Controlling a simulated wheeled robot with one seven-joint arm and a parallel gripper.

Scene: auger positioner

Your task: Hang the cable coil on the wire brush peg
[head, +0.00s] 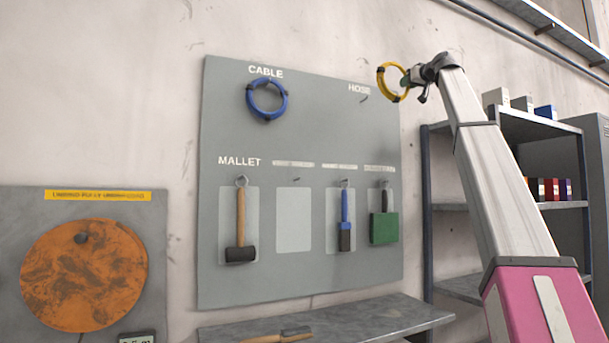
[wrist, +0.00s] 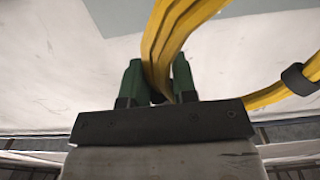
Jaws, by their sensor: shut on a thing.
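My gripper (head: 407,80) is shut on a yellow coil (head: 381,86) with dark bands, held at the upper right edge of the grey tool board. In the wrist view the yellow coil (wrist: 170,35) passes between the green fingers. A blue coil (head: 250,104) hangs under the word CABLE. The peg (head: 364,99) beside the word HOSE is bare. In the lower row, a bare peg (head: 296,179) stands above an empty pale outline. The small labels of that row, apart from MALLET, are too blurred to read, so I cannot tell which peg is the wire brush's.
On the board (head: 320,125) hang a mallet (head: 241,215), a blue-handled brush (head: 345,215) and a green tool (head: 384,228). A shelf (head: 350,325) below bears a wooden-handled tool (head: 282,335). A shelving rack (head: 427,215) stands right; an orange disc (head: 85,275) is left.

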